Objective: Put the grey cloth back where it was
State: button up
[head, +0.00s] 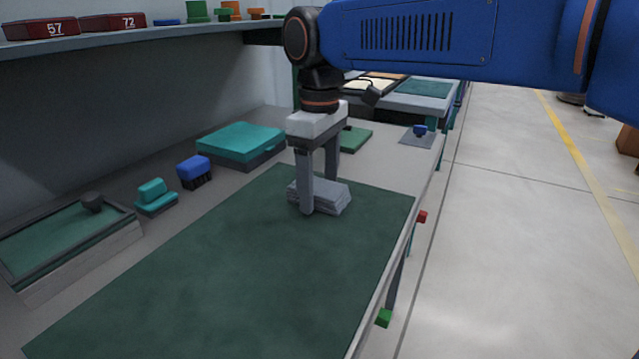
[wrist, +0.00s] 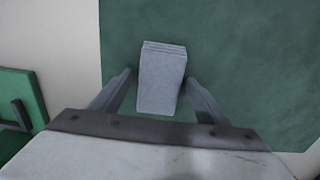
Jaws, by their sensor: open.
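The grey cloth (head: 330,197) is a folded, layered stack lying on the far end of the dark green mat (head: 230,255). My gripper (head: 318,205) is over it, pointing down, with its fingers low by the cloth. In the wrist view the cloth (wrist: 162,78) lies between the two open fingers (wrist: 160,85), with a gap on each side. The green mat (wrist: 240,50) surrounds it there. In the head view the near finger hides part of the cloth.
A teal box (head: 240,143), a blue block (head: 195,170), a teal item (head: 155,197) and a framed tray (head: 70,245) line the left of the bench. A shelf (head: 140,36) with red numbered pieces (head: 55,28) overhangs the left. The bench edge drops to the floor at right.

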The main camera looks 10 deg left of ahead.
aim_at(320, 187)
notch_tip(320, 187, up, 12)
dwell(0.6)
jog(key=shift+r, duration=0.1)
jog(key=s+d+f+m+t+y, duration=0.1)
jog(key=d+f+m, duration=0.3)
jog(key=d, duration=0.7)
jog(key=s+d+f+m+t, duration=0.1)
jog(key=d+f+m, duration=0.3)
jog(key=d, duration=0.7)
jog(key=s+d+f+m+t, duration=0.1)
jog(key=s+d+f+m, duration=0.1)
jog(key=s+d+f, duration=0.2)
jog(key=s+d+f+m+t, duration=0.1)
jog(key=s+d+f, duration=0.3)
jog(key=f, duration=0.5)
jog(key=s+d+f+m+h, duration=0.1)
jog(key=s+d+f+m, duration=0.2)
jog(key=d+f, duration=0.4)
jog(key=shift+s+d+f+t, duration=0.15)
jog(key=shift+s+d+t, duration=0.05)
jog(key=shift+s+t, duration=0.25)
